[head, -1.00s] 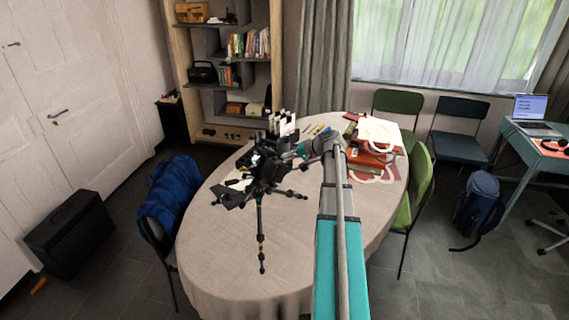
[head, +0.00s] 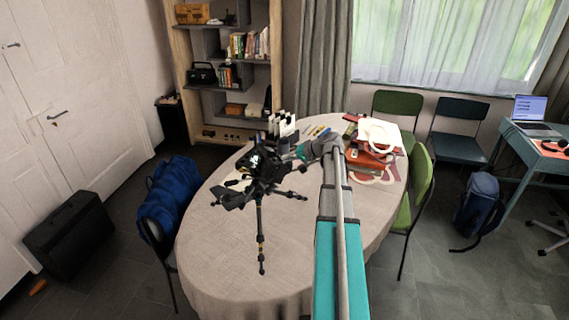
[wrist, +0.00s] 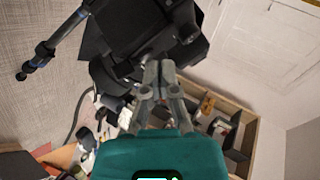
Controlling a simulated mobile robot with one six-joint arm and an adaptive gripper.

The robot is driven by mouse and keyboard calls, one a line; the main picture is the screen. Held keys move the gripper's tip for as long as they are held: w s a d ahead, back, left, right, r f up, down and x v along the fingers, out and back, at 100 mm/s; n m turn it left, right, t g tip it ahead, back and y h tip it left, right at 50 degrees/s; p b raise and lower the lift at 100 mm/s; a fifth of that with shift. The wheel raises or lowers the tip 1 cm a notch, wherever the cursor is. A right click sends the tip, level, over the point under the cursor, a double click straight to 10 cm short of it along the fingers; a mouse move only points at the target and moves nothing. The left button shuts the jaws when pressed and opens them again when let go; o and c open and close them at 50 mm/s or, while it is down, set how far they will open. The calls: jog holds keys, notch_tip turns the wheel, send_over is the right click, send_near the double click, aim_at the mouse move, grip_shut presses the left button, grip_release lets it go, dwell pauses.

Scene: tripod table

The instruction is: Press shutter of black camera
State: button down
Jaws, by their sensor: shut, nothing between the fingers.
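The black camera (head: 258,162) stands on a black tripod (head: 260,225) on the oval table, left of my arm in the head view. In the wrist view the camera (wrist: 150,25) is large and dark at the top middle. My gripper (wrist: 159,66) is shut and empty, its fingertips pointing at the camera's lower edge in that picture. The tips look very close to the camera body; I cannot tell whether they touch. The shutter button cannot be made out. In the head view my gripper is mostly hidden by the camera and my wrist.
White upright holders (head: 283,124) stand behind the camera on the table (head: 215,262). A red stack of things (head: 366,160) lies to the right of my arm. A shelf (head: 222,85) stands behind, and chairs surround the table. The table's front is clear apart from a tripod leg.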

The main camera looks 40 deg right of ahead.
jog(key=shift+r, duration=0.1)
dwell(0.3)
jog(key=shift+d+r+p, duration=0.3)
jog(key=shift+r+p, duration=0.2)
jog(key=shift+p, duration=0.15)
jog(key=shift+s+d+r+p, duration=0.1)
jog(key=shift+d+r+p, duration=0.3)
jog(key=shift+r+p, duration=0.3)
jog(key=shift+w+d+r+p, duration=0.1)
jog(key=shift+d+r+p, duration=0.35)
jog(key=shift+r+p, duration=0.3)
jog(key=shift+s+d+r+p, duration=0.1)
jog(key=shift+d+r+p, duration=0.3)
jog(key=shift+r+p, duration=0.3)
